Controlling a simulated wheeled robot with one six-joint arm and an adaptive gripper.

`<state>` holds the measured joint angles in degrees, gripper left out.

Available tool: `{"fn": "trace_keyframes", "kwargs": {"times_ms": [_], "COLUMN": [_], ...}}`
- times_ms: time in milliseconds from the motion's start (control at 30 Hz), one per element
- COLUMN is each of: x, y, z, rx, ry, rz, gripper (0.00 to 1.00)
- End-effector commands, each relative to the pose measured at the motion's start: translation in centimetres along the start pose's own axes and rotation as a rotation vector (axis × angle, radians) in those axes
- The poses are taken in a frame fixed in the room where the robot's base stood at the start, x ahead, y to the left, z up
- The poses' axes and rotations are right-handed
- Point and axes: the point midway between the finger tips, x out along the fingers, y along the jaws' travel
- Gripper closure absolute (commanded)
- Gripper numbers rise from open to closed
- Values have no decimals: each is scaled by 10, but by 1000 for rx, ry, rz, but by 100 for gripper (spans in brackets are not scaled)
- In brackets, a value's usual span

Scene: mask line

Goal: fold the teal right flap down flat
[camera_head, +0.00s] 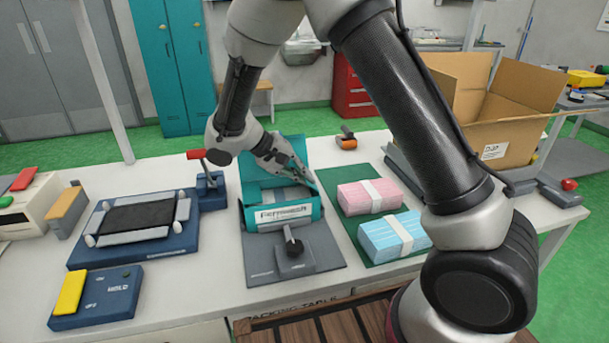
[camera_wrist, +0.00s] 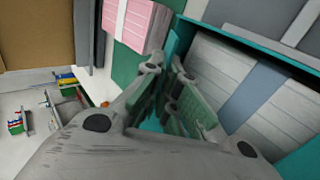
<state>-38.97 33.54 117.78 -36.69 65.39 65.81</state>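The teal carton (camera_head: 283,216) sits on a grey fixture board, with a banded stack of white masks inside. In the wrist view the white stack (camera_wrist: 222,75) with its grey band fills the right side. The teal right flap (camera_head: 301,152) stands up at the carton's right side, partly hidden by my gripper. A narrow teal strip of it (camera_wrist: 171,46) shows near the fingertips in the wrist view. My gripper (camera_head: 288,168) is low over the carton's right side, with its fingers (camera_wrist: 166,72) close together beside the flap. I cannot tell whether they pinch it.
A pink pack (camera_head: 354,201) and a blue pack (camera_head: 380,241) lie on a green mat to the right. A press with a red-handled lever (camera_head: 208,183) stands at left. An open cardboard box (camera_head: 510,130) is at the right. A toggle clamp (camera_head: 292,246) sits in front of the carton.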

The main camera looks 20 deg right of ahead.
Motion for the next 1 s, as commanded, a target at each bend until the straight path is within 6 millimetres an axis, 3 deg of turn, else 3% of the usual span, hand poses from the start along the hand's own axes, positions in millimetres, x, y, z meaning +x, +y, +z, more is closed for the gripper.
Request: {"fn": "trace_keyframes", "kwargs": {"times_ms": [267,433,767,867,1000], "x": [0,0,-2,-12,-40], "y": [0,0,0,-1,-1], "z": [0,0,0,-1,-1], "rx": [0,-1,0,1,0], "ry": [-1,-1,0,3,4], "rz": [1,0,-1,-2,-3], "gripper": [100,76,76,76,76]}}
